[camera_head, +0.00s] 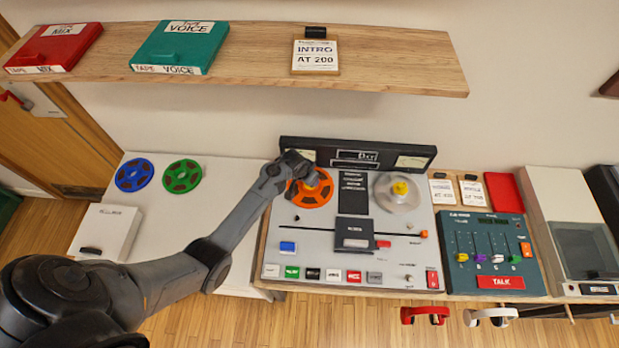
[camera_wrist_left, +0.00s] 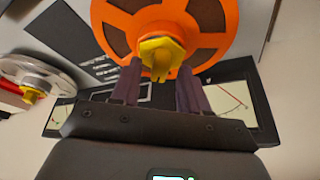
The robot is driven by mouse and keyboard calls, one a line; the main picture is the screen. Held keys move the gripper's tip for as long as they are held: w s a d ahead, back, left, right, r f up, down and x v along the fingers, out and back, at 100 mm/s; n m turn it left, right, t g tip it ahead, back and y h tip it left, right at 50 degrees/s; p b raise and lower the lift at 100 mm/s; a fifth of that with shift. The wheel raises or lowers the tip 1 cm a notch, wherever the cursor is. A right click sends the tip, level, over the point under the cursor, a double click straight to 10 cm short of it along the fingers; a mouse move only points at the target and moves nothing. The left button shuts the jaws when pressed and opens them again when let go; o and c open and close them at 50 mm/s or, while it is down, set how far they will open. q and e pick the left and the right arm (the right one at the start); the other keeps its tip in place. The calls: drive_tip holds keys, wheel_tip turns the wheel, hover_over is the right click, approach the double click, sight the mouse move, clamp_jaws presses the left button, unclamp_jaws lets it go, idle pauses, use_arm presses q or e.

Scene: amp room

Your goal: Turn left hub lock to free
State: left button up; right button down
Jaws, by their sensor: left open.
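The tape machine (camera_head: 330,250) stands on the wooden bench. An orange reel (camera_head: 318,196) sits on its left spindle, and a pale reel (camera_head: 392,204) sits on its right spindle with a yellow hub lock (camera_head: 400,188). My left gripper (camera_head: 305,182) is over the orange reel and partly hides it. In the left wrist view the yellow left hub lock (camera_wrist_left: 160,55) stands at the centre of the orange reel (camera_wrist_left: 205,20). The open fingers of my left gripper (camera_wrist_left: 158,85) point at the lock, one on each side of its lower part; contact cannot be told. My right gripper is not in view.
A meter panel (camera_head: 350,153) rises behind the reels. A mixer (camera_head: 490,250) with coloured sliders is on the right. Blue (camera_head: 134,174) and green (camera_head: 182,176) reels lie on the white surface at left. A wooden shelf (camera_head: 400,65) overhangs the back.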

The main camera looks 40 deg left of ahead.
use_arm(q)
clamp_jaws()
